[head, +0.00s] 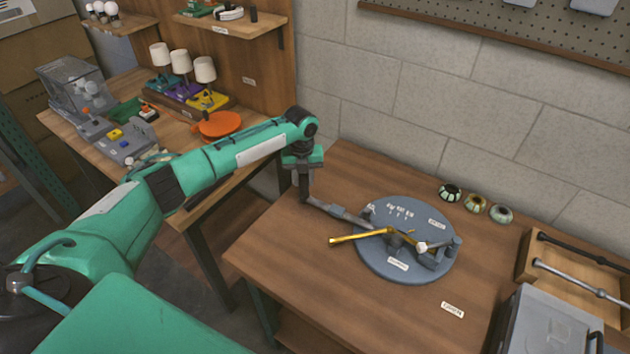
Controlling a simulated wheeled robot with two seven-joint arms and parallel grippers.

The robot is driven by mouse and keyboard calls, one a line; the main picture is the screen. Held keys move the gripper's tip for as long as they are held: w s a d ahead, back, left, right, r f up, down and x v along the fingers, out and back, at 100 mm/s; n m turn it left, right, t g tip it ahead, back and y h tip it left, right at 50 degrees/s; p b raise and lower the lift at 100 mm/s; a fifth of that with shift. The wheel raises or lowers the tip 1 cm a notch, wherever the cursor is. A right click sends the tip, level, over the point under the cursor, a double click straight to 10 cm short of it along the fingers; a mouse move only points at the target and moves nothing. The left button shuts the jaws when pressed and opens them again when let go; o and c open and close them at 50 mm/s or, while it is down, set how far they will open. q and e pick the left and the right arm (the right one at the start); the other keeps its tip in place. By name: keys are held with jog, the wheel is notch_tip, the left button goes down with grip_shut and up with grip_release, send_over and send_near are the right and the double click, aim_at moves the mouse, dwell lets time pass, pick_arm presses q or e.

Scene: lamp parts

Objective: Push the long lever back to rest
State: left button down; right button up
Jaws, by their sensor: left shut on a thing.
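A round blue-grey plate (370,262) lies on the wooden table and carries a dark fixture (430,256). A long grey lever (340,212) sticks out from the plate's left side towards my left gripper (304,197). My left gripper points down and is shut on the lever's outer end; its fingers partly hide that end. A gold tube (358,237) lies across the plate, its left end past the rim. A small white part (422,246) sits at the fixture. My right gripper is out of view.
Several small round parts (475,203) stand behind the plate by the wall. A wooden tray with rods (570,265) and a grey box (545,325) are at the right. Another bench with lamps (182,68) and an orange disc (219,124) is at the left. The table's front left is clear.

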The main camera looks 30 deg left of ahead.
pick_arm(q)
jog(key=shift+w, duration=0.25)
jog(key=c, duration=1.1)
grip_release()
jog(key=shift+d, duration=0.1)
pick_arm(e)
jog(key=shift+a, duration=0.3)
pick_arm(q)
jog(key=shift+r, duration=0.35)
notch_tip(320, 180, up, 13)
jog(key=b, duration=0.4)
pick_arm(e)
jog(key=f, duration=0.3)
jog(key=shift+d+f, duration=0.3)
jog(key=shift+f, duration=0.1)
pick_arm(q)
jog(key=shift+s, duration=0.1)
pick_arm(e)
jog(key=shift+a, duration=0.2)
